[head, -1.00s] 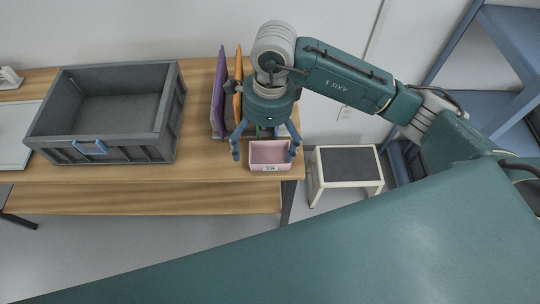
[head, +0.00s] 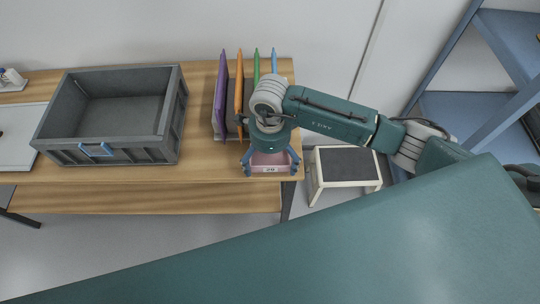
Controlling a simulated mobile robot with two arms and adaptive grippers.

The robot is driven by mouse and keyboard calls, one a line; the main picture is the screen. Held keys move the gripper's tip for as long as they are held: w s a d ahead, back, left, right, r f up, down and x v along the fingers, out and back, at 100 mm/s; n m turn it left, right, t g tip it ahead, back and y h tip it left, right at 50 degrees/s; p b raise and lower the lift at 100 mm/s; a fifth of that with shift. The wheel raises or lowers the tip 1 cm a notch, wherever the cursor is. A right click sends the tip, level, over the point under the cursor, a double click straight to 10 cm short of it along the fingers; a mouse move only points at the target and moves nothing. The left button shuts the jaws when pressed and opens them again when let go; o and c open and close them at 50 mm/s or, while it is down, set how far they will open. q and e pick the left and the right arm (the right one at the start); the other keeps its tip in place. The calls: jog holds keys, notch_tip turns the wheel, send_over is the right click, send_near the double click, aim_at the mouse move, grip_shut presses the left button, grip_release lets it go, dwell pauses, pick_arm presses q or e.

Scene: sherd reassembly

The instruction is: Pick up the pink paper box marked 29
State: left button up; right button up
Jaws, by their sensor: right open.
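The pink paper box (head: 270,162) sits on the wooden table near its right front corner. A small white label with dark marking is on its front side, too small to read surely. My right gripper (head: 270,165) is above the box, with its open blue fingers on the left and right sides of it. I cannot tell whether the fingers touch the box. The gripper body hides the back and much of the inside of the box. My left gripper is not in view.
A grey crate (head: 165,141) stands on the table (head: 205,165) to the left. A file rack with purple (head: 221,92), orange (head: 239,85), green and blue folders stands close behind the gripper. A step stool (head: 345,166) is on the floor to the right.

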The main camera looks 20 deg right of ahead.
jog(key=shift+f, duration=0.15)
jog(key=c, duration=0.9)
jog(key=shift+c, duration=0.2)
